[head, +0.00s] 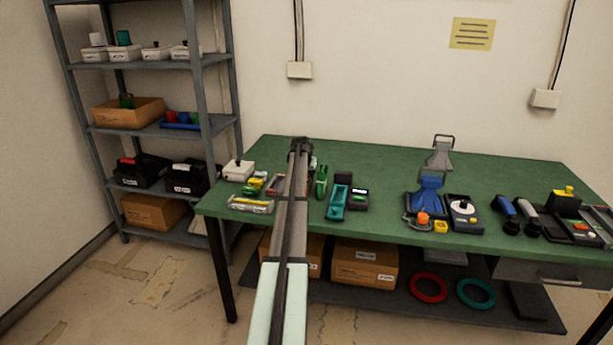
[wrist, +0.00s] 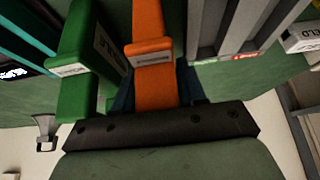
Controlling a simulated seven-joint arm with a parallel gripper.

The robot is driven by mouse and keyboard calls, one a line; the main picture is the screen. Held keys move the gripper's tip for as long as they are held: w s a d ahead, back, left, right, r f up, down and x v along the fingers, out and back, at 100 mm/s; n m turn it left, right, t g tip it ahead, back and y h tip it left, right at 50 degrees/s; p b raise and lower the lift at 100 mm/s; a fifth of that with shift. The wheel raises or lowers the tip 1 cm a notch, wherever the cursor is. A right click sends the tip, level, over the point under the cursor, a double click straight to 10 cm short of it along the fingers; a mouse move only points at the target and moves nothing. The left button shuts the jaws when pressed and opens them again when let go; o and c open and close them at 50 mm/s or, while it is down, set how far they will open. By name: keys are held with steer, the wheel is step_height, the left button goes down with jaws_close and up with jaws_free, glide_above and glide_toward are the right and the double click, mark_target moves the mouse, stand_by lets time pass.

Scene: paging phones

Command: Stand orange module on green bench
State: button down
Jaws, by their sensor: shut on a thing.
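The orange module (wrist: 150,50) is a tall, narrow orange body with a small pale label, in the middle of the wrist view. My gripper (wrist: 157,95) is shut on it, with dark finger parts showing on either side. In the head view my gripper (head: 300,148) is over the left part of the green bench (head: 390,175), and my arm hides most of what it holds. I cannot tell whether the module touches the bench. A green module (wrist: 85,55) stands close to its left in the wrist view; it also shows in the head view (head: 321,182).
A teal handset (head: 338,202) and a dark small box (head: 359,199) lie right of my arm. A white box (head: 238,170) and a tray of small parts (head: 252,204) lie left. A blue piece (head: 430,190) sits further right. The bench's back middle is clear.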

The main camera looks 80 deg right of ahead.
steer(key=shift+f, duration=0.1)
steer(key=c, duration=0.6)
jaws_free()
steer(key=shift+c, duration=0.2)
steer(key=v, duration=1.2)
